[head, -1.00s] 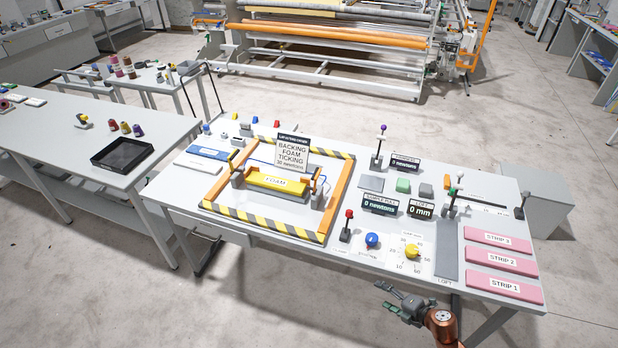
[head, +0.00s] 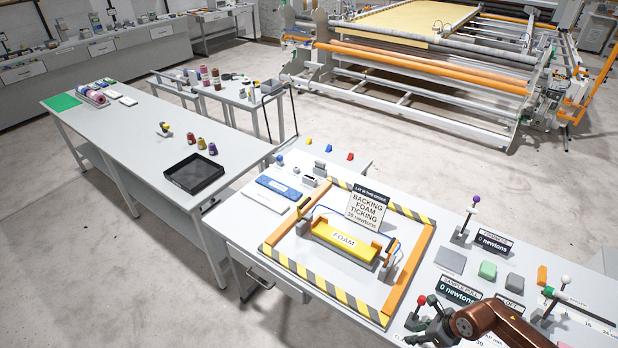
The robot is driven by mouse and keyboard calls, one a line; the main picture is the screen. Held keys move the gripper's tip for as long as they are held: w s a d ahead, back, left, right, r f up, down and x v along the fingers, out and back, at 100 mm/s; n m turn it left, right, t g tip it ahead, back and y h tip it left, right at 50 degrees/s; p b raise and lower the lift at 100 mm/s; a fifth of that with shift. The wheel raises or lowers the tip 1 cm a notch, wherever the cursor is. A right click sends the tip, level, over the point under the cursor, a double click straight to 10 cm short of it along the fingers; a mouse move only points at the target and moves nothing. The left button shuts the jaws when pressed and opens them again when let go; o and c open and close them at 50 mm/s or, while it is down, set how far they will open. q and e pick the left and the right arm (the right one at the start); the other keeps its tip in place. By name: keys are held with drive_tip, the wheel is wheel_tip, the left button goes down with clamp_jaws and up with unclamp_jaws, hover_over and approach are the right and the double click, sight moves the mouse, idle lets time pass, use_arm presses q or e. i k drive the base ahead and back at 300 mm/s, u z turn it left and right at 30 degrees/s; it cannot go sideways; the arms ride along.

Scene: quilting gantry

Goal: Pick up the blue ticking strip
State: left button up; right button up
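The blue ticking strip (head: 279,188) lies flat on the near table, left of the striped frame. It has a small white label and lies just behind a white strip (head: 265,201). My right gripper (head: 423,322) is at the bottom right, by the red-knobbed lever, far from the blue strip. Its dark fingers look spread and hold nothing that I can see. My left gripper is not in view.
A yellow foam block (head: 345,242) sits in a cradle inside the orange and striped frame (head: 412,270), with an upright sign (head: 366,208) behind it. Small blocks (head: 309,181) stand behind the blue strip. A black tray (head: 194,172) is on the left table.

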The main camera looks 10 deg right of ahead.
sight(272, 184)
drive_tip(key=u, duration=0.35)
drive_tip(key=i, duration=0.7)
drive_tip(key=u, duration=0.9)
drive_tip(key=i, duration=0.6)
drive_tip(key=z, duration=0.55)
drive_tip(key=i, duration=1.5)
drive_tip(key=z, duration=0.35)
